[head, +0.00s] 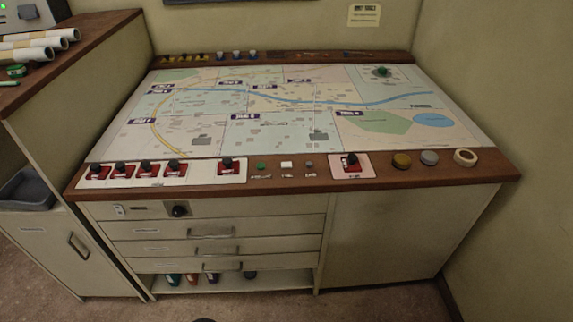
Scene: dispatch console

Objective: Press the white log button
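The white log button (286,164) is a small pale rectangle on the brown front ledge of the console (400,176). It sits between a green button (261,165) on its left and a grey button (309,164) on its right. Small labels lie in front of these buttons, too small to read. Nothing covers the white button. Neither of my grippers shows in the head view.
Red switches with black knobs (228,166) stand left of the buttons, and another (351,161) stands to the right. Round discs (401,160) and a tape roll (465,157) lie farther right. A map (290,110) covers the top. A side cabinet (75,70) rises at left.

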